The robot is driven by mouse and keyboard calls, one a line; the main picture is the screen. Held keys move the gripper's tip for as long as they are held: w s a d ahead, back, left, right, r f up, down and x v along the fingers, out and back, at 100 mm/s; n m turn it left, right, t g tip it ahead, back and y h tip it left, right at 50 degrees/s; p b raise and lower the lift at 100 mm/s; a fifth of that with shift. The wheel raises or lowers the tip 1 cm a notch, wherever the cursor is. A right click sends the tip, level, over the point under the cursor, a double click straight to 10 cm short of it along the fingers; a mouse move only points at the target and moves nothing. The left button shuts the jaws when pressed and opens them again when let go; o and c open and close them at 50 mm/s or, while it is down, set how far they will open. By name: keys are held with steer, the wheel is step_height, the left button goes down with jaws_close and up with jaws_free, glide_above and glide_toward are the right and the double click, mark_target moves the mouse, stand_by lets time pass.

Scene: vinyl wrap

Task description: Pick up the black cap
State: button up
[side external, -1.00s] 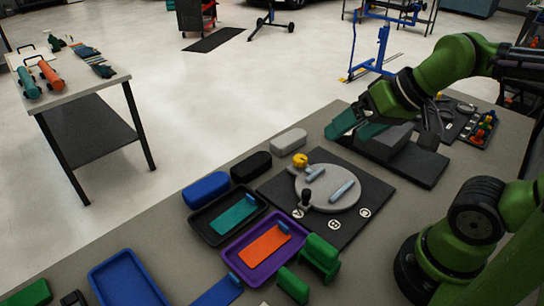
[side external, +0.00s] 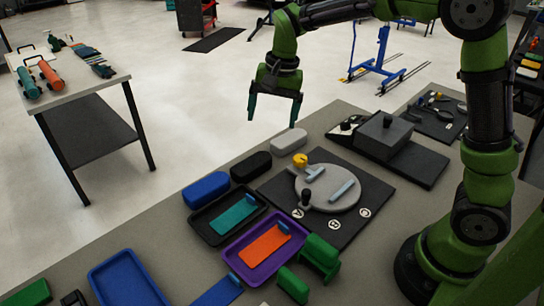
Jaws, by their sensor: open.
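A black rounded, elongated piece (side external: 250,166), which looks like the black cap, lies on the grey table between a similar blue piece (side external: 206,188) and a similar grey piece (side external: 289,141). My gripper (side external: 272,112) points down in the air, above and slightly right of the black piece in the picture. Its two teal fingers are spread apart, with nothing between them. The black piece is fully visible and nothing touches it from above.
A black board (side external: 356,222) carries a round grey disc (side external: 324,203) with a yellow knob and a black knob. A black tray (side external: 208,237), a purple tray (side external: 246,278) and a blue tray (side external: 128,281) lie nearby. A grey block (side external: 384,135) sits on a dark base behind.

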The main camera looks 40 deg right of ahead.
mark_target(253, 162)
steer(key=w+f+m+g+h, duration=0.1)
steer(key=w+f+m, duration=0.1)
steer(key=w+m, duration=0.6)
steer(key=f, duration=1.6)
steer(key=shift+s+a+f, duration=0.1)
steer(key=shift+s+a, duration=0.2)
steer(key=shift+s, duration=0.1)
steer(key=c, duration=1.2)
